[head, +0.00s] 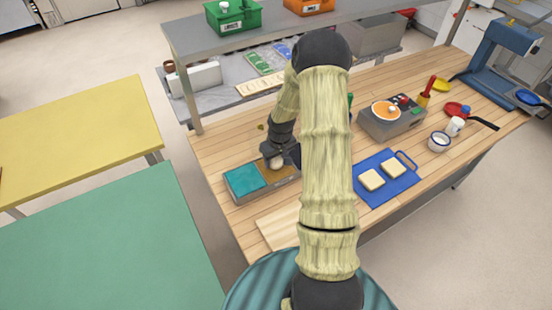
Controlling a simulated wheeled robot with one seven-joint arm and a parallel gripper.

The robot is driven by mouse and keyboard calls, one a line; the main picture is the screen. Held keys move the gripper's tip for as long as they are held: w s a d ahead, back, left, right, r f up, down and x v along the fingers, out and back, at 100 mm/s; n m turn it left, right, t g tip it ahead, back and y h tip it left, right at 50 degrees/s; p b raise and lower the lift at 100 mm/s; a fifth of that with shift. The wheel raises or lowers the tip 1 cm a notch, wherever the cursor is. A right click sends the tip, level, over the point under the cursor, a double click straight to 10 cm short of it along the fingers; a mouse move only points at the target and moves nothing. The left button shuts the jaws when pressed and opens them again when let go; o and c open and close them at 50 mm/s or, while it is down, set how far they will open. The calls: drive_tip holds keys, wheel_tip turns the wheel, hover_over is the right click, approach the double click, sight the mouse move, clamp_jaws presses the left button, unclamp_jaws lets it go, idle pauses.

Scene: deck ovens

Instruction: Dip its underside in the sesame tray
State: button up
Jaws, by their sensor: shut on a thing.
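A shallow grey two-part tray (238,197) stands at the left end of the wooden bench. Its left compartment looks teal (245,180). Its right one (283,175) is tan-brown, like sesame, though single seeds are too small to tell. My gripper (275,161) points down at the back of the tan compartment and is shut on a small pale rounded piece (274,163), perhaps dough. The fingers and the piece's underside are largely hidden, so I cannot tell whether it touches the tray.
A blue board (381,194) with two pale square pieces lies to the right. Behind it stands a grey box (392,122) with an orange disc on top. A white cup (439,142), red pan (457,108) and blue machine (505,60) stand farther right. A shelf (270,42) overhangs the back.

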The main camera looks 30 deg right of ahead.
drive_tip(key=shift+s+f+b, duration=0.1)
drive_tip(key=shift+f+b, duration=0.25)
drive_tip(key=shift+f, duration=0.2)
idle(1.9)
drive_tip(key=shift+r+p, duration=3.05)
drive_tip(key=shift+r, duration=1.05)
drive_tip(key=shift+a+f, duration=0.1)
